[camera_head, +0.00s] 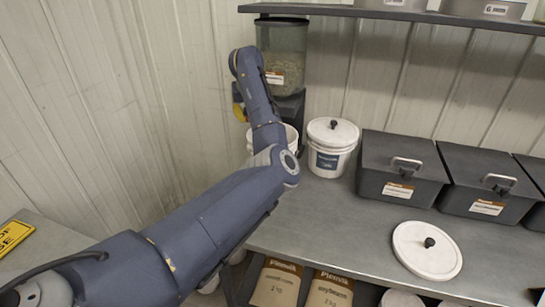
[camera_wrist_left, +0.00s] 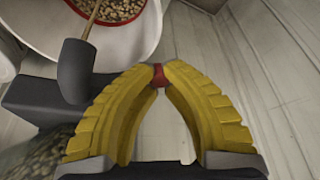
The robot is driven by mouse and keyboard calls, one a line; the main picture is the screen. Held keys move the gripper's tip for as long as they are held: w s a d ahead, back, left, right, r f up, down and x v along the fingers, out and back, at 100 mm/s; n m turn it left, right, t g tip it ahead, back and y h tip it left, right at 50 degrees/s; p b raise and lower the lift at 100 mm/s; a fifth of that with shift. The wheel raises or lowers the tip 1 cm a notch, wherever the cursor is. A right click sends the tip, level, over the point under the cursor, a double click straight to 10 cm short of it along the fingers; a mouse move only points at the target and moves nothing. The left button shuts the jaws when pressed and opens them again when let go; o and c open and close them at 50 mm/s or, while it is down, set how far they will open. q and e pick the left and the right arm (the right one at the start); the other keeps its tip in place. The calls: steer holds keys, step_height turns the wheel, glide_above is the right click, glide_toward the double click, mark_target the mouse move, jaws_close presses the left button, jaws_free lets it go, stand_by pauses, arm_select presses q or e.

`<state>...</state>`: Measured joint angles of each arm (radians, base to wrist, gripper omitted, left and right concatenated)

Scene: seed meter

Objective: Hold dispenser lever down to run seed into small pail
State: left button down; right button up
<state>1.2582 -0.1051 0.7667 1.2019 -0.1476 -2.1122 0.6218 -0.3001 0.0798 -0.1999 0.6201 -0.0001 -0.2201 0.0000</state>
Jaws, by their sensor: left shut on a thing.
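The seed dispenser (camera_head: 283,50), a clear hopper of seed on a dark base, stands at the back wall under the shelf. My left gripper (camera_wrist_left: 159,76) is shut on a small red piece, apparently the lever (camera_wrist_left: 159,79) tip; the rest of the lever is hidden. In the head view my arm mostly hides this gripper, with a bit of yellow finger showing. A dark spout (camera_wrist_left: 76,70) points over the open white pail (camera_wrist_left: 150,30). A thin tan stream of seed runs from it onto seed in the pail, near a red band. My right gripper is not in view.
A lidded white pail (camera_head: 330,160) stands right of the dispenser. Dark lidded bins (camera_head: 400,185) line the back of the bench (camera_head: 330,225). A loose white lid (camera_head: 410,255) lies at the front. Paper bags (camera_head: 277,285) stand below.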

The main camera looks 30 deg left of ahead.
arm_select(q)
step_height(320, 180, up, 8)
steer(key=shift+a+r, duration=0.1)
steer(key=shift+r, duration=0.2)
steer(key=c, duration=2.1)
jaws_free()
step_height(320, 180, up, 5)
jaws_close()
steer(key=shift+f, duration=3.1)
